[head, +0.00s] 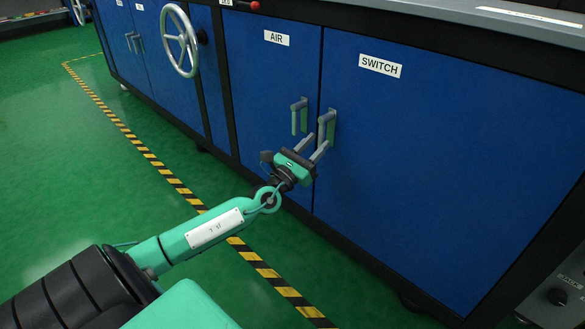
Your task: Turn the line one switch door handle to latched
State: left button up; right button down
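The blue door labelled SWITCH (440,150) fills the right half of the head view and looks closed. Its grey handle (327,126) stands upright near the door's left edge, on a green backing. My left gripper (316,146) is just below and in front of this handle, its two fingers apart and pointing up at the handle's lower end. I cannot tell whether a finger touches the handle. Nothing shows between the fingers. My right gripper is not in view.
The AIR door (265,95) with a similar upright handle (299,115) is close on the left. A handwheel (180,42) sticks out farther left. A red-tipped lever (247,5) is at the top. Yellow-black floor tape (180,188) runs along the cabinet; the green floor left is clear.

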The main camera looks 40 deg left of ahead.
pick_arm(q)
jog(key=d+p+v, duration=0.1)
jog(key=v, duration=1)
jog(key=shift+a+p, duration=0.35)
jog(key=shift+a, duration=0.15)
